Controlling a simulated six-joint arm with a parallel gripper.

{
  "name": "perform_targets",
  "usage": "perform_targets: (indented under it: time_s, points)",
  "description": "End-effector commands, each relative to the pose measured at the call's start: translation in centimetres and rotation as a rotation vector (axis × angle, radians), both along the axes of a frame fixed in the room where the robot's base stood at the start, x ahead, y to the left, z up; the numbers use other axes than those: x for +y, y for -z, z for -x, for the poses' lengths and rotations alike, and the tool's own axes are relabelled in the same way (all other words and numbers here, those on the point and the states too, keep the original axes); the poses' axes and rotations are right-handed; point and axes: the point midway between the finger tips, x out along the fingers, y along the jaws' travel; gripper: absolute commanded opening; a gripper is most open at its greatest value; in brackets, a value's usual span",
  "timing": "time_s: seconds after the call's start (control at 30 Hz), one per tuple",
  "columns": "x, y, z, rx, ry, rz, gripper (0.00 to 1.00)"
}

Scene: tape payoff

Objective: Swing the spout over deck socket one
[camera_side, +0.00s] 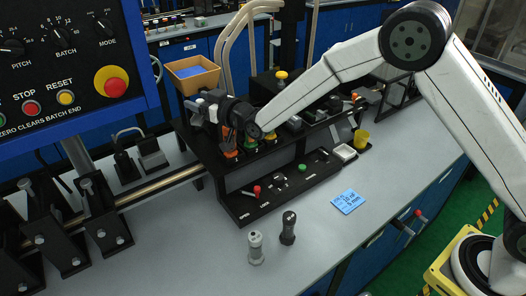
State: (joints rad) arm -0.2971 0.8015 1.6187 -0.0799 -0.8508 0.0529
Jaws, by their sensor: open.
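My gripper (203,108) is at the left end of the black raised deck (196,143), just below and in front of an orange tray. Its jaws are open, but the fingertips are small and partly lost against dark parts there. Coloured numbered sockets sit along the deck, with an orange one (230,154) and a green one (250,144) below my wrist. I cannot make out the spout clearly; my gripper and wrist cover much of that end. Whether the jaws touch anything cannot be told.
The orange tray (193,76) with blue inside stands behind my gripper. A lower black panel (240,212) carries red and green knobs. Two small upright handles (255,248) and a blue card (348,201) are on the grey bench. A control box (70,60) hangs at left.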

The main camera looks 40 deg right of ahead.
Motion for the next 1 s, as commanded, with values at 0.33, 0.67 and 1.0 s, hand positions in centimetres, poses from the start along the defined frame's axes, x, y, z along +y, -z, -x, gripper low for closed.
perform_targets:
  time_s: [0.33, 0.67, 1.0]
  points:
    - [-0.6, -0.1, 1.6, 0.000, 0.000, 0.000, 0.65]
    - [-1.8, -0.1, 4.7, -0.001, 0.000, 0.000, 0.65]
    - [-2.6, -0.1, 7.0, -0.002, 0.001, -0.001, 0.65]
